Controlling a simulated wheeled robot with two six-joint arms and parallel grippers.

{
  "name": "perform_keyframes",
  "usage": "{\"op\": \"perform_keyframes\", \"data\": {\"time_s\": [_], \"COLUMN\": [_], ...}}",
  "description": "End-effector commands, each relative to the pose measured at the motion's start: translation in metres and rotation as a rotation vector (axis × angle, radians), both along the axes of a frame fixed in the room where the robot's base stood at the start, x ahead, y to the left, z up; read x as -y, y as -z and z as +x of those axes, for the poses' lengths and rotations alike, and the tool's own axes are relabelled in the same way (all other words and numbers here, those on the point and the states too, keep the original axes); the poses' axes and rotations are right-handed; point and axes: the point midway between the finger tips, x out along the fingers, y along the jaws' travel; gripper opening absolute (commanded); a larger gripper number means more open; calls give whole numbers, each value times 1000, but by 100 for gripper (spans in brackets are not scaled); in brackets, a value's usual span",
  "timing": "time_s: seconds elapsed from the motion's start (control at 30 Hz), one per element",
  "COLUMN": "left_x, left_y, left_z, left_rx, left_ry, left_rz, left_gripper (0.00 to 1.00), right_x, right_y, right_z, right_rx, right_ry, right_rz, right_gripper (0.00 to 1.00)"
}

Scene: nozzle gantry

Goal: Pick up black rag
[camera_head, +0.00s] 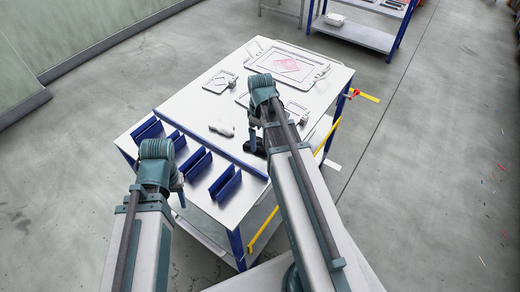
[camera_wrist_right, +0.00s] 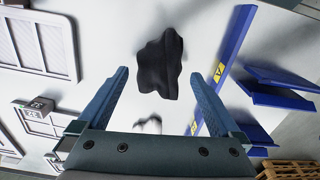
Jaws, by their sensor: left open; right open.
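The black rag (camera_wrist_right: 160,62) lies crumpled on the white table top in the right wrist view. In the head view only a dark part of it (camera_head: 259,149) shows beside my right arm, which hides the rest. My right gripper (camera_wrist_right: 160,76) is open and empty, its fingers pointing toward the rag, which appears between and beyond the fingertips. It also shows above the table in the head view (camera_head: 254,138). My left gripper (camera_head: 179,197) is over the table's front left corner by the blue dividers; its fingers are small there.
Blue dividers (camera_head: 197,164) stand along the table's front left. Framed trays (camera_head: 287,67) lie at the back of the table (camera_head: 190,108). A blue-framed shelf (camera_head: 362,36) stands behind.

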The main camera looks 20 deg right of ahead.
Motion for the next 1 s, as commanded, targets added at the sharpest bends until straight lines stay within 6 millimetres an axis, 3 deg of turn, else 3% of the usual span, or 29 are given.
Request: {"op": "perform_keyframes", "data": {"time_s": [0.03, 0.17, 0.47, 0.87, 1.0], "left_x": [0, 0, 0, 0, 0], "left_y": [14, 27, 27, 27, 27], "left_z": [0, 0, 0, 0, 0], "left_rx": [0, 0, 0, 0, 0], "left_ry": [0, 0, 0, 0, 0], "left_rz": [0, 0, 0, 0, 0], "left_gripper": [50, 50, 50, 50, 50], "right_x": [-1, -1, -1, -1, -1], "right_y": [14, 27, 27, 27, 27], "right_z": [3, 1, 1, 1, 1], "right_rx": [0, 0, 0, 0, 0], "right_ry": [-1, 0, 0, 0, 0], "right_rz": [0, 0, 0, 0, 0], "right_gripper": [100, 100, 100, 30, 29]}}
